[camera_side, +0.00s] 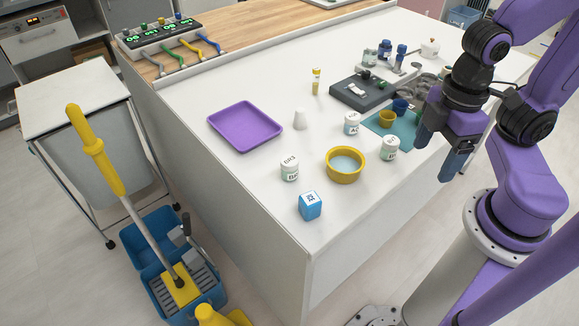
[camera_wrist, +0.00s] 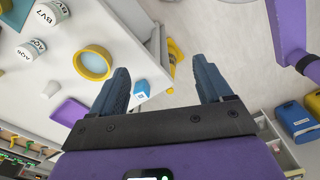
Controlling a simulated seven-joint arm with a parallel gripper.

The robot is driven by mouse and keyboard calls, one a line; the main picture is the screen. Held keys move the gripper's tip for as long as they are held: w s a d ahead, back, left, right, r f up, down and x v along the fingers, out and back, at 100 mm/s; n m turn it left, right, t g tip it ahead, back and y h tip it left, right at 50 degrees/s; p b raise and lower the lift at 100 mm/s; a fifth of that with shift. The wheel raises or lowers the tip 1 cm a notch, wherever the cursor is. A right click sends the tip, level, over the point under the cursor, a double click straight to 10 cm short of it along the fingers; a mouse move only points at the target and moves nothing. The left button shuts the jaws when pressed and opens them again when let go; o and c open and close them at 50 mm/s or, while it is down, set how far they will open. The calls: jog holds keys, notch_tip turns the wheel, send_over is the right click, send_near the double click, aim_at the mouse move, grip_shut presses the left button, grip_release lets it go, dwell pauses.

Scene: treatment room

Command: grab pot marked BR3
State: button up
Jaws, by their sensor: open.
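Three white lidded pots stand on the white table. One (camera_side: 390,149) is right of the yellow bowl and reads BV7 in the wrist view (camera_wrist: 50,13). I cannot read BR3 on any pot. My gripper (camera_side: 434,157) is open and empty, at the table's right edge, apart from the pots; its fingers also show in the wrist view (camera_wrist: 160,66).
A yellow bowl (camera_side: 345,177) with pale blue contents sits among the pots. A blue cube (camera_side: 310,206) stands near the front corner. A purple tray (camera_side: 244,126) and white cone (camera_side: 300,120) lie left. A teal mat (camera_side: 406,133) with small cups is near my gripper.

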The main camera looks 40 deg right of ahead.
jog(key=w+a+f+n+t+h, duration=0.1)
jog(key=w+a+f+n+h, duration=0.2)
jog(key=w+a+h, duration=0.45)
jog(key=w+a+f+n+t+h, duration=0.15)
jog(key=w+a+f, duration=0.3)
jog(key=w, duration=0.55)
jog(key=w+a+f+n+t+h, duration=0.2)
jog(key=w+a+f+n+h, duration=0.15)
jog(key=a+f, duration=0.2)
jog(key=n+t+h, duration=0.3)
jog(key=t+h, duration=0.1)
send_near(292, 157)
jog(key=x, duration=1.1)
jog(key=shift+w+a+f, duration=0.1)
jog(key=shift+f, duration=0.3)
jog(key=c, duration=1.1)
